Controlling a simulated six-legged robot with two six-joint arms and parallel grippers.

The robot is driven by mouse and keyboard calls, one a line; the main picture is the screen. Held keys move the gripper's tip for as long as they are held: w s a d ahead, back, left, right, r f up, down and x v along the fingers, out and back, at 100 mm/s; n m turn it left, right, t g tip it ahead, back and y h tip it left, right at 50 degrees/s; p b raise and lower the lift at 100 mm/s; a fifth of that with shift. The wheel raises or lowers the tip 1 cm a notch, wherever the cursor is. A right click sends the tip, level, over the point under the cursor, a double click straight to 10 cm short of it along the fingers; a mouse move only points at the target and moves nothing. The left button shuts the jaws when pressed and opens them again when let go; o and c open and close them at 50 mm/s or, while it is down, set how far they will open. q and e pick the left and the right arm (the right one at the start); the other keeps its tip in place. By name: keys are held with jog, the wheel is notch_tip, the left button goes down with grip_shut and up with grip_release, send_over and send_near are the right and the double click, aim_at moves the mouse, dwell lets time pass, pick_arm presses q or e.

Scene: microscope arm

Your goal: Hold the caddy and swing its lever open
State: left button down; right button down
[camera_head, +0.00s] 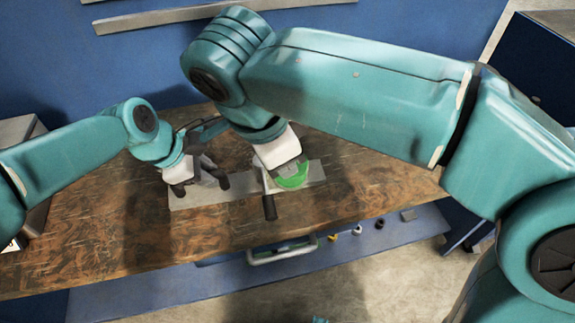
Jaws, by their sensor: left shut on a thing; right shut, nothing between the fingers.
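The caddy (243,188) is a flat grey metal piece on the wooden bench, with raised parts partly hidden by my grippers. A dark lever handle (269,207) sticks out from it toward the bench's front edge. My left gripper (203,184) is shut on the caddy at its left part; the exact contact is hard to see. My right gripper (284,178) is shut with nothing between its fingers, above the right part of the caddy, just beyond the lever handle. A green rounded piece shows at its end and hides the fingertips. I cannot tell whether it touches the lever.
The wooden bench (120,225) has free room left of and in front of the caddy. A grey box (22,130) stands at the far left. A blue wall with a metal rail (170,17) is behind. A lower blue shelf (340,245) holds small items.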

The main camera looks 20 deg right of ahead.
pick_arm(q)
jog(key=shift+d, duration=0.1)
jog(key=c, duration=0.8)
grip_release()
jog(key=shift+c, duration=0.2)
